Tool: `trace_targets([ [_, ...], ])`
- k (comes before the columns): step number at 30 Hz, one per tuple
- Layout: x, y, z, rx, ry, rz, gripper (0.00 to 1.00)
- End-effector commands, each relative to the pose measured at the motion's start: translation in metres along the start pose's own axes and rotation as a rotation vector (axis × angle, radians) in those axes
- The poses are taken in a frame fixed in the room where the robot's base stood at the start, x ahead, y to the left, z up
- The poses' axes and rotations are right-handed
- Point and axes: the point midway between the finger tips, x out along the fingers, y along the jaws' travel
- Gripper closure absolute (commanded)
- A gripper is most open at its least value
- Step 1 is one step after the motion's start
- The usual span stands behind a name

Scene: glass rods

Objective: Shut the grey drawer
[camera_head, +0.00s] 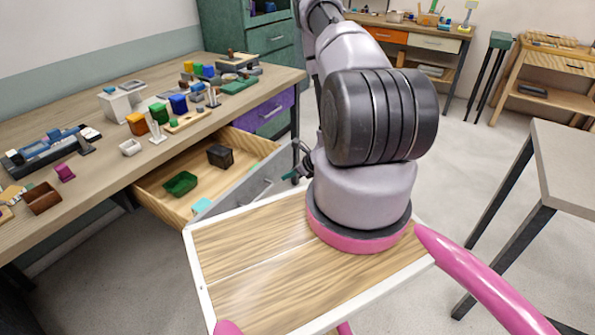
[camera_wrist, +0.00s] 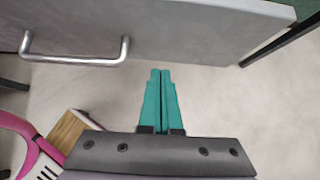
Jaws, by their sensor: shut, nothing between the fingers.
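The grey drawer (camera_head: 236,190) under the workbench stands open in the head view. Its grey front faces my base and carries a metal bar handle (camera_head: 262,192). Inside it are a dark box (camera_head: 220,156), a green tray (camera_head: 181,184) and a cyan block (camera_head: 201,205). In the wrist view the grey front (camera_wrist: 180,25) fills the top, with its handle (camera_wrist: 75,60) at the left. My gripper (camera_wrist: 160,72) has teal fingers shut together and empty, to the right of the handle. In the head view my gripper (camera_head: 290,176) is partly hidden by my arm, near the front's right end.
A purple drawer (camera_head: 265,113) beside it is closed. The bench top (camera_head: 100,160) holds many small blocks and trays. A grey-topped table (camera_head: 570,160) stands at the right. The floor between is clear.

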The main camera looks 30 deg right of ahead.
Motion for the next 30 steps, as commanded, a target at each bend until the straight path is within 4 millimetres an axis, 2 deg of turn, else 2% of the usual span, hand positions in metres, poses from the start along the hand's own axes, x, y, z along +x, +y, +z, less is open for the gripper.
trace_targets([
  [1,0.006,-0.001,0.009,-0.004,-0.004,-0.001,1.0],
  [6,0.019,-0.001,0.023,-0.003,-0.003,0.0,1.0],
  [23,0.025,-0.001,0.029,-0.002,-0.002,-0.001,1.0],
  [30,0.042,0.0,0.047,-0.006,-0.004,0.001,1.0],
])
